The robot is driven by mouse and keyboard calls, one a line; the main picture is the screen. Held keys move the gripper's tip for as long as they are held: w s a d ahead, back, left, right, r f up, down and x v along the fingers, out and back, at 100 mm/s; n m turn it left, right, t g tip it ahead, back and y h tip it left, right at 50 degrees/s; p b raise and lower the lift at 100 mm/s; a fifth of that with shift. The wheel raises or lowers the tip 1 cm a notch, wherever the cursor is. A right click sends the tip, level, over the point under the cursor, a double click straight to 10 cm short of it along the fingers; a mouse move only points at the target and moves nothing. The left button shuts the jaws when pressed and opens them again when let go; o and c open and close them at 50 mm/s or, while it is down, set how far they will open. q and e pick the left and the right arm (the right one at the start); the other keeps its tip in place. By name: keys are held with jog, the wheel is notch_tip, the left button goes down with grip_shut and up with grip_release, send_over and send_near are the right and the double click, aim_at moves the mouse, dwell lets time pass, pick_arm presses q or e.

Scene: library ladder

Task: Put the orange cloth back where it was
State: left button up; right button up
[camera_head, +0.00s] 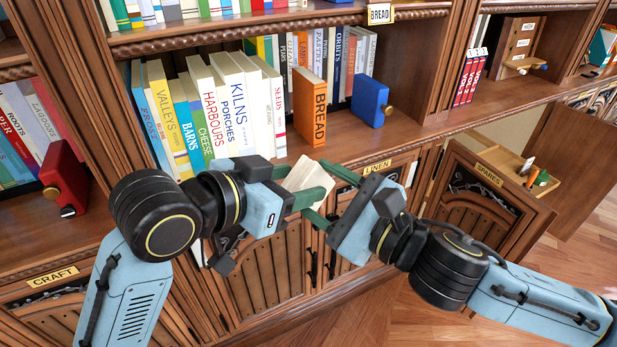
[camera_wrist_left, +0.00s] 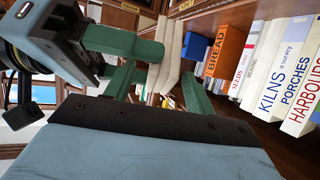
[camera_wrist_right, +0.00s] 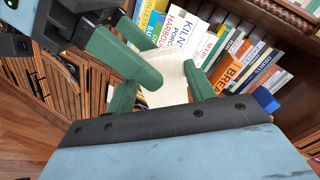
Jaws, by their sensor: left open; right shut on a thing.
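I see no orange cloth in any view. A cream, flat, book-like thing (camera_head: 303,175) is between my two grippers, in front of the shelf edge. It also shows in the left wrist view (camera_wrist_left: 168,55) and the right wrist view (camera_wrist_right: 166,82). My right gripper (camera_head: 326,194) is shut on this cream thing. My left gripper (camera_head: 300,190) is open, its green fingers close beside the same thing. The fingers overlap in the head view, so the exact contact is partly hidden.
Books, including the orange BREAD book (camera_head: 309,108), stand on the shelf behind. A blue block (camera_head: 370,100) and a red block (camera_head: 64,178) are bookends. The LINEN label (camera_head: 377,166) is on the cabinet below. At right, a tray (camera_head: 497,158) with small things sits above the SPARES door (camera_head: 488,188).

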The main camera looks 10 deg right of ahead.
aim_at(311, 179)
pick_arm(q)
jog(key=shift+x, duration=2.2)
jog(key=c, duration=1)
jog(key=shift+c, duration=0.2)
pick_arm(e)
jog(key=o, duration=1)
jog(key=d+f+m+t+h, duration=0.1)
jog(key=d+f+m+h, duration=0.1)
jog(key=d+f+h, duration=0.1)
jog(key=w+d+f+m+t+h, duration=0.1)
jog(key=d+f+m+h, duration=0.2)
jog(key=d, duration=0.3)
jog(key=d+f+m+t+h, duration=0.2)
jog(key=d+f+h, duration=0.1)
jog(key=d+h, duration=0.2)
jog(key=shift+w+f+m+h, duration=0.3)
jog(key=shift+w+m, duration=0.1)
